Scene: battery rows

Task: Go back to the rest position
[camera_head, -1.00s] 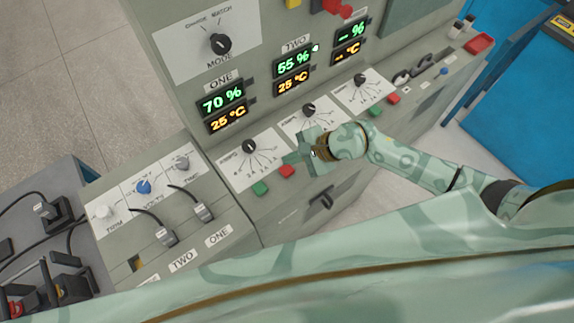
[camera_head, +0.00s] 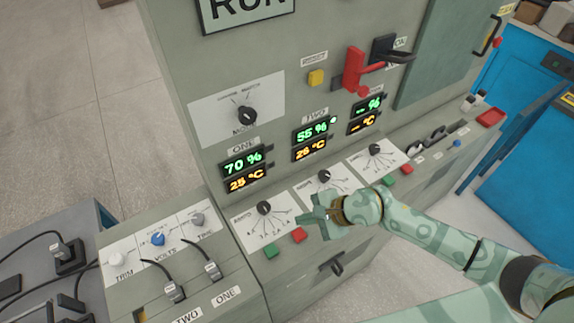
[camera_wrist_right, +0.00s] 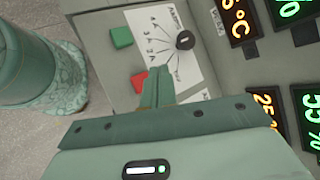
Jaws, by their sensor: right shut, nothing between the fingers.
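My right gripper (camera_head: 318,217) is shut and empty. In the head view it is just in front of the sloping control ledge, near the red button (camera_head: 299,235) of column one and below the middle dial (camera_head: 324,177). In the right wrist view its closed fingers (camera_wrist_right: 157,88) reach toward the panel, beside the red button (camera_wrist_right: 139,81) and below the column one dial (camera_wrist_right: 185,40). I cannot tell whether the fingers touch the panel. My left gripper is not in view.
The grey cabinet (camera_head: 170,60) carries displays reading 70 % and 55 %, a red lever (camera_head: 354,70) and a yellow button (camera_head: 316,77). A lower box with two plugged cables (camera_head: 174,292) stands at the left. Blue equipment (camera_head: 520,130) is at the right. Open floor (camera_head: 70,110) lies at the far left.

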